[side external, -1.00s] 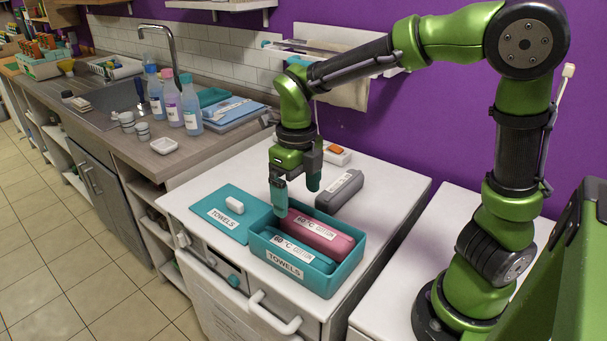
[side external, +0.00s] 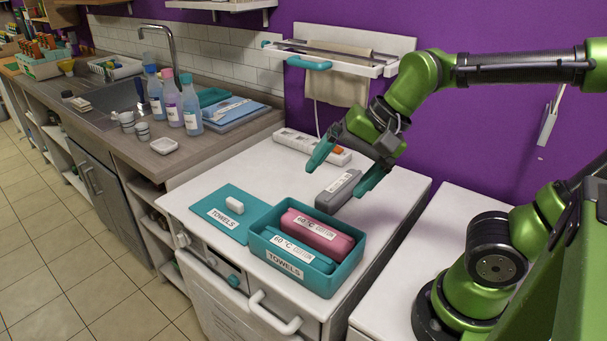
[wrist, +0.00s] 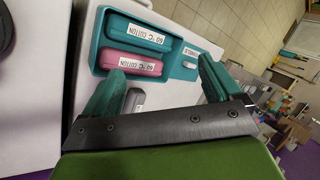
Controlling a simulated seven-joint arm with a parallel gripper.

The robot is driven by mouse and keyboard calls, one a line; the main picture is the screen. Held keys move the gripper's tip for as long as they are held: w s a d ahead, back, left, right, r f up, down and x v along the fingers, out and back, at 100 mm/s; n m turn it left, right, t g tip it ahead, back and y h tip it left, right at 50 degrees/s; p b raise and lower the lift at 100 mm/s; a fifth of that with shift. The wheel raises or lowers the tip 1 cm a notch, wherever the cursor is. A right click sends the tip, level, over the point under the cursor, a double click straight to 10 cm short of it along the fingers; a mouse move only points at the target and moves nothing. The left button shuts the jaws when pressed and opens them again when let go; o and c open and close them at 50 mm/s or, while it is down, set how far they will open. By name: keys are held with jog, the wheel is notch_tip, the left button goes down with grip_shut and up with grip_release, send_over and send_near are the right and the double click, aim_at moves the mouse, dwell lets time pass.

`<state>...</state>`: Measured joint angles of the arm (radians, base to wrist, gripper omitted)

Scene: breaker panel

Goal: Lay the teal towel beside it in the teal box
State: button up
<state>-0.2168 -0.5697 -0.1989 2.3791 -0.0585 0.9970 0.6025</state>
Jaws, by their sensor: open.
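The teal box (side external: 335,281), labelled TOWELS, stands open on the white counter. The teal towel (side external: 295,249), a roll labelled 60 °C COTTON, lies in the box on the side nearest the side camera. It also shows in the wrist view (wrist: 136,33). A pink towel roll (side external: 320,232) lies beside it in the box, with the same label (wrist: 135,64). My gripper (side external: 338,175) is open and empty. It is raised and tilted behind the box, near the grey roll (side external: 336,195), and its fingers touch neither towel.
The teal lid (side external: 225,225) with a white handle lies flat left of the box. The grey roll lies on the counter behind the box. A power strip (side external: 312,146) and a wall towel rack (side external: 335,62) are farther back. The counter's front left is clear.

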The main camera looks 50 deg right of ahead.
jog(key=n, duration=0.2)
jog(key=s+n+t, duration=0.1)
jog(key=n, duration=0.1)
jog(key=s+n+h, duration=0.1)
jog(key=n, duration=0.1)
jog(key=shift+d+r+n+t, duration=0.15)
jog(key=shift+d+n+t, duration=0.1)
jog(key=shift+n+t, duration=0.15)
